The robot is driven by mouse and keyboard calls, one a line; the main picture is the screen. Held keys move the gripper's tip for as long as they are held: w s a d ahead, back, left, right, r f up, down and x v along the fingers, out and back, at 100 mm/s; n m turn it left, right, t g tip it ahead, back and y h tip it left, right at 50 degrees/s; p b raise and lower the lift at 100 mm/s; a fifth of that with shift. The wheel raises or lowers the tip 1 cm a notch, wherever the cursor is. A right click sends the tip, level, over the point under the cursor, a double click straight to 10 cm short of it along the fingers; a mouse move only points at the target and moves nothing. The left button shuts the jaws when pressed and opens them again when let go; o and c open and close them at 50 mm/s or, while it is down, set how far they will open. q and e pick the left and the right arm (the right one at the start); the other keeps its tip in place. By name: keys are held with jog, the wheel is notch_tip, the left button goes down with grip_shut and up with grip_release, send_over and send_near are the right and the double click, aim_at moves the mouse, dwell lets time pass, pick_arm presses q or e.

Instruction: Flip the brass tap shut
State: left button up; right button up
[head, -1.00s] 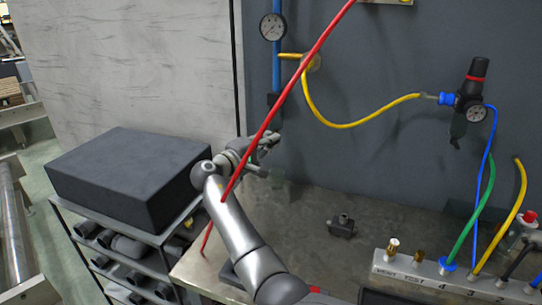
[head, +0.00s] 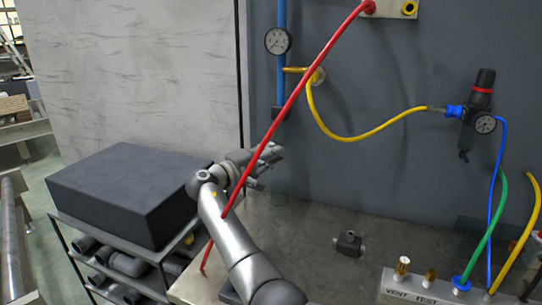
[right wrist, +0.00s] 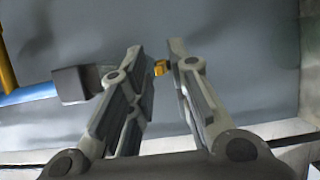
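My right gripper (head: 266,163) is at the lower left of the back panel, below the dark block on the blue pipe. The right wrist view shows the right gripper (right wrist: 156,54) open, its two fingers apart. A small brass-coloured piece (right wrist: 160,67), possibly the tap, shows between the fingertips there. I cannot tell whether they touch it. In the head view, a brass fitting (head: 295,70) with a round end sticks out from the blue pipe above my gripper; I cannot tell whether it is the tap. My left gripper is not in view.
A red hose (head: 290,105) slants across in front of my right gripper. A pressure gauge (head: 277,41) and yellow hose (head: 345,138) are on the panel. A manifold (head: 430,292) marked VENT and TEST carries brass knobs. A black box (head: 125,190) stands left. A small fitting (head: 349,243) lies on the bench.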

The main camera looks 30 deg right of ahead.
jog(key=shift+o, duration=0.3)
jog(key=v, duration=1.2)
